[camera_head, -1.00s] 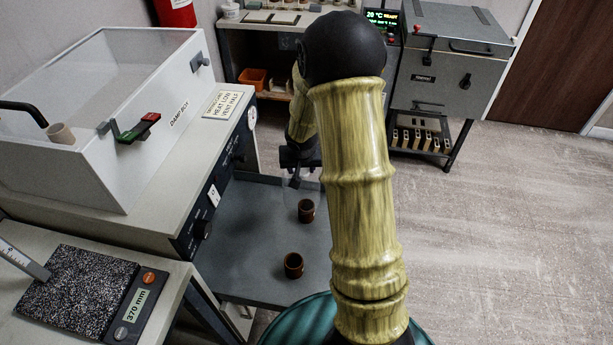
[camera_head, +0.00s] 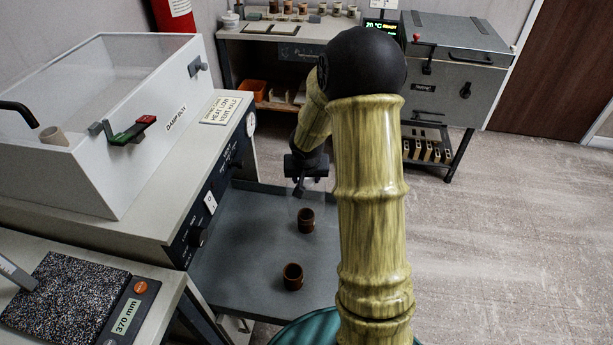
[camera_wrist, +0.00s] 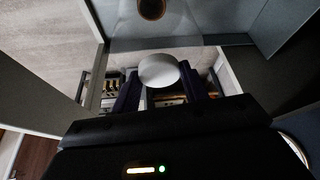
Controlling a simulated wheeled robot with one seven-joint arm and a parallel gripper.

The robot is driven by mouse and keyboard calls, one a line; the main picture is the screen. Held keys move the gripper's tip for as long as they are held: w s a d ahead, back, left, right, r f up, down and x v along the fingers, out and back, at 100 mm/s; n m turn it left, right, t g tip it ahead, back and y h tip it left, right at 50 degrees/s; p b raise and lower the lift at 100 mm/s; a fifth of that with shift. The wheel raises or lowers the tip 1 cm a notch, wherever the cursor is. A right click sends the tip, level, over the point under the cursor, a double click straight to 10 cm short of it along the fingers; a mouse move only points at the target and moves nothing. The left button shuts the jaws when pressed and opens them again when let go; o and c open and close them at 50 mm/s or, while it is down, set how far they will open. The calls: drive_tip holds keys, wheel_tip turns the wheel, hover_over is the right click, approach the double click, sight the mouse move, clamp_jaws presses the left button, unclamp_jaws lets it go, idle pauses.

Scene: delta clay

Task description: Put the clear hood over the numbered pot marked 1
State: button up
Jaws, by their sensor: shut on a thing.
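My gripper (camera_head: 303,187) is shut on the pale round knob (camera_wrist: 158,71) of the clear hood, pointing down above the grey tray. The hood (camera_head: 306,203) is faint and see-through. It hangs at or just above the farther brown pot (camera_head: 306,221); I cannot tell whether its rim is around that pot. A second brown pot (camera_head: 293,277) stands nearer on the tray. In the wrist view one brown pot (camera_wrist: 152,8) shows at the top edge, beyond the knob. No number is readable on either pot.
The grey tray (camera_head: 240,275) is otherwise bare. The damp box cabinet (camera_head: 150,215) with its dials borders it on the left. A gauge reading 370 mm (camera_head: 125,316) lies at the lower left. A kiln (camera_head: 455,70) stands at the back right.

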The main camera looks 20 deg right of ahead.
drive_tip(key=shift+f+b, duration=3.9)
drive_tip(key=shift+f, duration=0.55)
drive_tip(key=o, duration=1.4)
drive_tip(key=shift+c, duration=0.2)
drive_tip(key=p+v, duration=0.7)
drive_tip(key=v, duration=1)
drive_tip(key=shift+r, duration=0.2)
